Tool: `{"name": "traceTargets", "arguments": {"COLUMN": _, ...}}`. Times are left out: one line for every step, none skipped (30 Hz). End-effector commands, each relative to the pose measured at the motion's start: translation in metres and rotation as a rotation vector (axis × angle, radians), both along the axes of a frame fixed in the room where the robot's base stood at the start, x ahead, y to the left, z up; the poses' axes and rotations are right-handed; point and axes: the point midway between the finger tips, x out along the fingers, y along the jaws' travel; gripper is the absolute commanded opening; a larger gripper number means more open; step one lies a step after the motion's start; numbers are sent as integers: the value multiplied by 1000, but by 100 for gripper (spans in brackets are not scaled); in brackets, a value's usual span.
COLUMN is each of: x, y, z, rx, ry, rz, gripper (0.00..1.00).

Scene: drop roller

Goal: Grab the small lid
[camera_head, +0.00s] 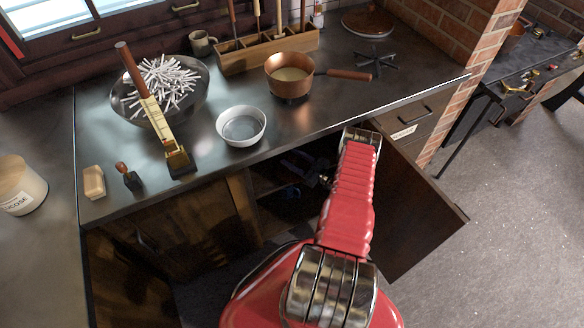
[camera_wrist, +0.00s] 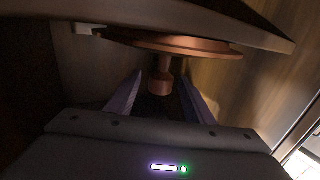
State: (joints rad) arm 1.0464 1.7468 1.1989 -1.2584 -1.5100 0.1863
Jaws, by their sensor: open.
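A small copper lid (camera_wrist: 180,44) shows in the wrist view as a thin round disc seen edge-on. Its rounded knob (camera_wrist: 160,82) points down in the picture, toward my gripper. My gripper (camera_wrist: 161,88) is open, with one purple-grey finger on each side of the knob. I cannot tell whether either finger touches it. In the head view my red arm reaches down into the open cabinet under the counter. The lid cannot be made out there, and my gripper is lost in the dark interior.
A dark slab edge (camera_wrist: 215,18) lies close to the lid in the wrist view. The cabinet door (camera_head: 415,215) hangs open right of my arm. The counter above holds a copper pan (camera_head: 290,76), a white bowl (camera_head: 241,126) and a larger round lid (camera_head: 367,22).

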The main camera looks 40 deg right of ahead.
Motion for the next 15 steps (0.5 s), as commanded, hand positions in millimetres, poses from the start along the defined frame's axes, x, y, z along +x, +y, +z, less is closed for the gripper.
{"name": "traceTargets", "arguments": {"x": 0, "y": 0, "z": 0, "rx": 0, "ry": 0, "rz": 0, "gripper": 48}}
{"name": "traceTargets", "arguments": {"x": 0, "y": 0, "z": 0, "rx": 0, "ry": 0, "rz": 0, "gripper": 48}}
{"name": "traceTargets", "arguments": {"x": 0, "y": 0, "z": 0, "rx": 0, "ry": 0, "rz": 0, "gripper": 48}}
{"name": "traceTargets", "arguments": {"x": 0, "y": 0, "z": 0, "rx": 0, "ry": 0, "rz": 0, "gripper": 48}}
{"name": "traceTargets", "arguments": {"x": 0, "y": 0, "z": 0, "rx": 0, "ry": 0, "rz": 0, "gripper": 48}}
{"name": "traceTargets", "arguments": {"x": 0, "y": 0, "z": 0, "rx": 0, "ry": 0, "rz": 0, "gripper": 48}}
{"name": "traceTargets", "arguments": {"x": 0, "y": 0, "z": 0, "rx": 0, "ry": 0, "rz": 0, "gripper": 48}}
{"name": "traceTargets", "arguments": {"x": 0, "y": 0, "z": 0, "rx": 0, "ry": 0, "rz": 0, "gripper": 48}}
{"name": "traceTargets", "arguments": {"x": 0, "y": 0, "z": 0, "rx": 0, "ry": 0, "rz": 0, "gripper": 48}}
{"name": "traceTargets", "arguments": {"x": 0, "y": 0, "z": 0, "rx": 0, "ry": 0, "rz": 0, "gripper": 46}}
{"name": "traceTargets", "arguments": {"x": 0, "y": 0, "z": 0, "rx": 0, "ry": 0, "rz": 1, "gripper": 44}}
{"name": "traceTargets", "arguments": {"x": 0, "y": 0, "z": 0, "rx": 0, "ry": 0, "rz": 1, "gripper": 41}}
{"name": "traceTargets", "arguments": {"x": 0, "y": 0, "z": 0, "rx": 0, "ry": 0, "rz": 1, "gripper": 39}}
{"name": "traceTargets", "arguments": {"x": 0, "y": 0, "z": 0, "rx": 0, "ry": 0, "rz": 1, "gripper": 37}}
{"name": "traceTargets", "arguments": {"x": 0, "y": 0, "z": 0, "rx": 0, "ry": 0, "rz": 1, "gripper": 34}}
